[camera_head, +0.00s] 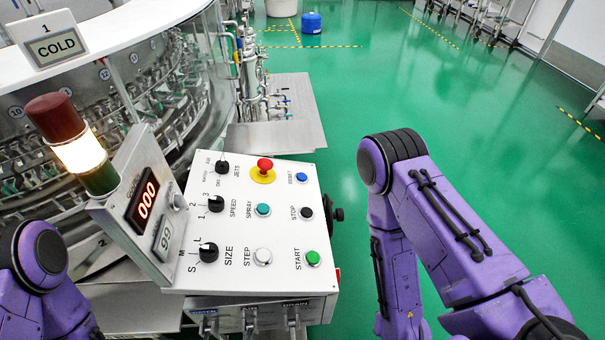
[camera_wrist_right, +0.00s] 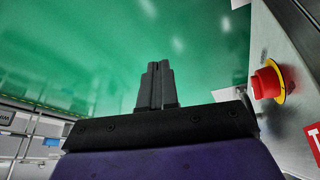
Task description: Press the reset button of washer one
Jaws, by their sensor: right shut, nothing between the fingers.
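The blue reset button (camera_head: 301,177) sits at the upper right of the white control panel (camera_head: 285,225), with its printed label beside it. The panel stands in front of washer one (camera_head: 100,70), which bears a sign (camera_head: 52,42) reading "1 COLD". My right gripper (camera_wrist_right: 158,66) is shut and empty in the right wrist view, over green floor and apart from any button. In the head view my right arm is to the right of the panel, and its gripper is not visible. My left arm shows at the lower left edge; its gripper is out of view.
A red emergency stop (camera_head: 263,167), a green spray button (camera_head: 263,210), a black stop button (camera_head: 306,213) and a green start button (camera_head: 312,258) share the panel. The right wrist view shows a red knob (camera_wrist_right: 268,82) on a grey face. Green floor (camera_head: 440,110) is clear beyond.

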